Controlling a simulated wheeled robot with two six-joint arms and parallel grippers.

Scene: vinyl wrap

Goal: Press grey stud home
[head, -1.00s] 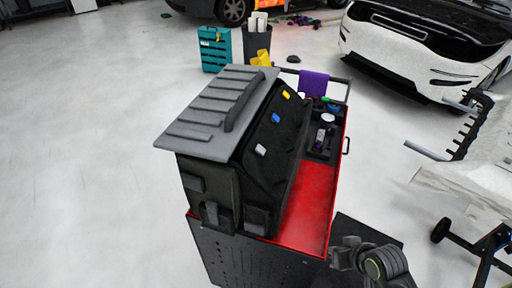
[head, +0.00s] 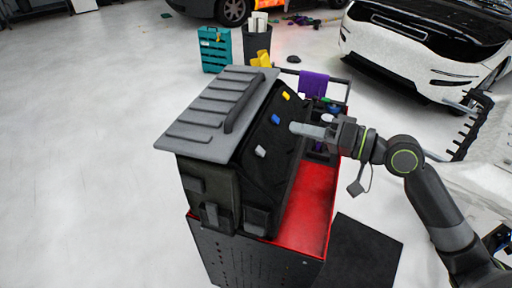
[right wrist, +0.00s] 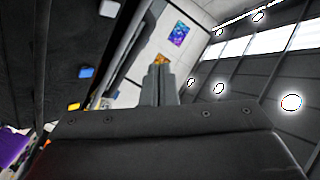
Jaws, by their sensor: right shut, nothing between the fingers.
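The grey stud (head: 261,151) sits on the sloped black panel (head: 262,172) of the dark roofed unit, lowest of three studs. It also shows at the top of the right wrist view (right wrist: 108,8). The blue stud (head: 276,119) and yellow stud (head: 287,96) sit above it on the panel. My right gripper (head: 294,128) is shut and empty, its fingers pointing left at the panel. Its tips are up and right of the grey stud, apart from it. The shut fingers also show in the right wrist view (right wrist: 160,80). My left gripper is out of view.
The unit with its grey ribbed roof (head: 215,115) stands on a red cart (head: 306,205). A purple cloth (head: 314,85) hangs at the cart's far rail. Small items lie on the cart's far end. A white car (head: 420,50) is at the back right. Floor on the left is clear.

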